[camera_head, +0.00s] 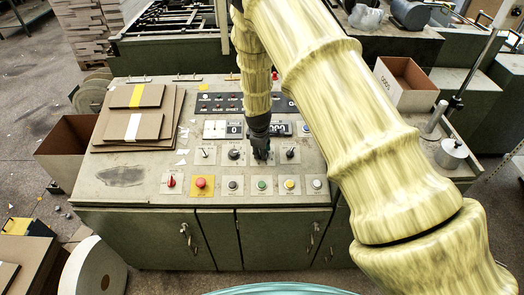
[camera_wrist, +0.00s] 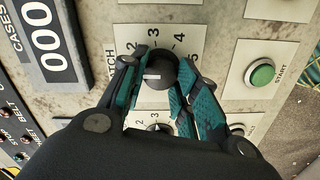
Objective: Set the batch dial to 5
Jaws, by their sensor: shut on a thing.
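In the wrist view, the batch dial (camera_wrist: 160,66) is a round black knob with a white mark, on a pale plate with the digits 2, 3 and 4 around its upper side. The white mark lies toward the left of the knob in this view. My gripper (camera_wrist: 165,78), with teal finger pads, is shut on the knob, one finger on each side. In the head view, my gripper (camera_head: 261,152) reaches down onto the panel's row of dials and hides the batch dial.
Another dial (camera_wrist: 157,128) sits close by, partly hidden by my fingers. A green start button (camera_wrist: 262,73) is to the right. In the head view, a red button (camera_head: 200,183) is on the front row, and cardboard sheets (camera_head: 139,122) lie at the panel's left.

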